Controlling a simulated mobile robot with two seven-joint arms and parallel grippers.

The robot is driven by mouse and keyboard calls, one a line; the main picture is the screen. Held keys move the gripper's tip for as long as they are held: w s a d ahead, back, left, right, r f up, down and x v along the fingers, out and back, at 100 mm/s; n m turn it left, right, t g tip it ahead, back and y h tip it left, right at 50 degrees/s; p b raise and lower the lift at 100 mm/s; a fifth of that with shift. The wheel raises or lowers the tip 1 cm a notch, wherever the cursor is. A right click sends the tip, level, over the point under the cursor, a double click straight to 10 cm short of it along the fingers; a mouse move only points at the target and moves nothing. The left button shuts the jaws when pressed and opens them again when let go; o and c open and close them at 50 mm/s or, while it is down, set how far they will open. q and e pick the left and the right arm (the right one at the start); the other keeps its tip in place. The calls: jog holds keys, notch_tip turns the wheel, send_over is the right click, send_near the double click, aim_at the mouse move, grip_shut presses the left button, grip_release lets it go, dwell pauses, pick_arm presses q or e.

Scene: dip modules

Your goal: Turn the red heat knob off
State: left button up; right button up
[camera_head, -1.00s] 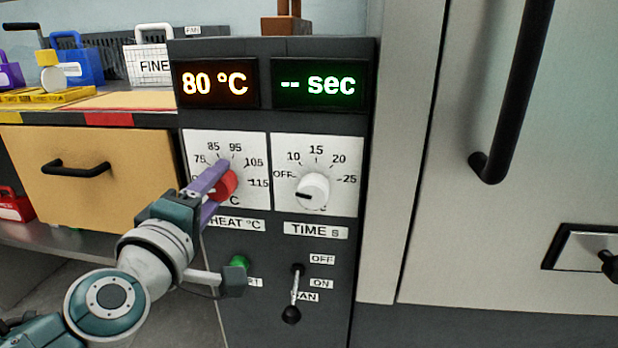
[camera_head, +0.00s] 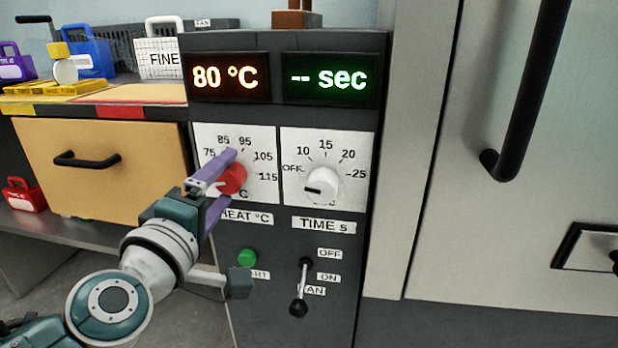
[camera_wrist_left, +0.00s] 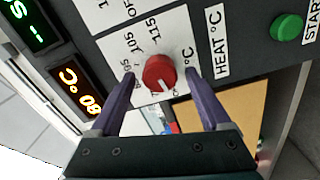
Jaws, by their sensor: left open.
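The red heat knob (camera_head: 234,178) is on the white HEAT dial (camera_head: 262,143) of the dark panel. Its white mark points toward the dial's left side, and the orange display (camera_head: 226,78) reads 80 °C. My left gripper (camera_head: 225,178) is open, with one purple finger above the knob and one below it. In the left wrist view the red knob (camera_wrist_left: 159,71) sits between the two spread fingers of the gripper (camera_wrist_left: 160,75), with gaps on both sides. My right gripper is not in view.
The white time knob (camera_head: 322,185) is right of the heat knob. Below are a green start button (camera_head: 247,257) and a fan lever (camera_head: 302,285). A drawer (camera_head: 105,165) is at left, and a large door handle (camera_head: 530,85) at right.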

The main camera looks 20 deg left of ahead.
pick_arm(q)
jog(key=p+v, duration=0.1)
jog(key=v, duration=0.7)
jog(key=shift+s, duration=0.4)
